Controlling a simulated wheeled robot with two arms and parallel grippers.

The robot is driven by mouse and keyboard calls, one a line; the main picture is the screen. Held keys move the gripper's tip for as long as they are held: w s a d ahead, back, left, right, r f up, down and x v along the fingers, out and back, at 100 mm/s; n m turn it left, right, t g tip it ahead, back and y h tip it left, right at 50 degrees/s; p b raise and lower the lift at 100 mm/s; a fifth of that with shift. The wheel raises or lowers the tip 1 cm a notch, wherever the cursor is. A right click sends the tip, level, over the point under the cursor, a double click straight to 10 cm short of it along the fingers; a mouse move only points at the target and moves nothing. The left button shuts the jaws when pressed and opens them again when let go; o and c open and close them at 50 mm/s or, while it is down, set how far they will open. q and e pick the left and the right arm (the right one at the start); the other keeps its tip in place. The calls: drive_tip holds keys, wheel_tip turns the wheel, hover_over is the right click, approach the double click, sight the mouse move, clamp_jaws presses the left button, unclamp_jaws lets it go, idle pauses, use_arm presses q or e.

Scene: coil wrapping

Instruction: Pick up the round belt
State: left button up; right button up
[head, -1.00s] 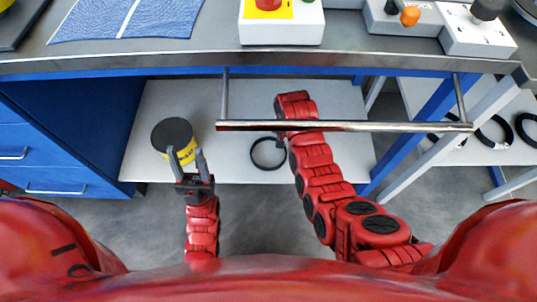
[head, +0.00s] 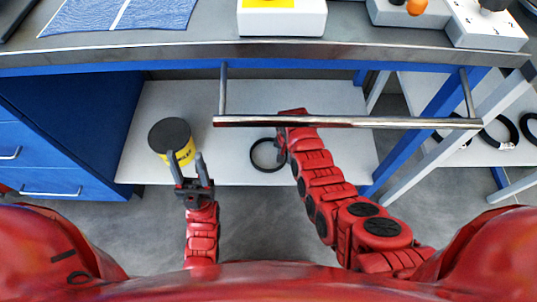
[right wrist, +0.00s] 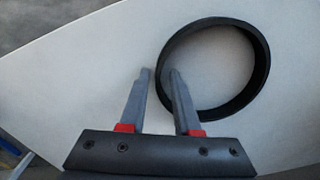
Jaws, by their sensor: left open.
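The round belt (head: 252,157) is a black ring lying flat on the pale lower shelf (head: 225,170) under the table. In the right wrist view the belt (right wrist: 264,72) is fully in sight except where a finger covers its left side. My right gripper (right wrist: 159,74) is open, with its fingertips at the belt's left wall, one on each side of it in the picture. I cannot tell whether they touch it. In the head view the right fingers are mostly hidden beside the arm. My left gripper (head: 186,158) is open and empty, in front of a black-topped yellow can.
The can (head: 170,135) stands on the shelf left of the belt. A metal rail (head: 350,122) crosses above the right arm. Blue drawers (head: 60,150) stand at the left. More black rings (head: 527,128) lie on a shelf at the right.

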clamp_jaws()
idle(1.2)
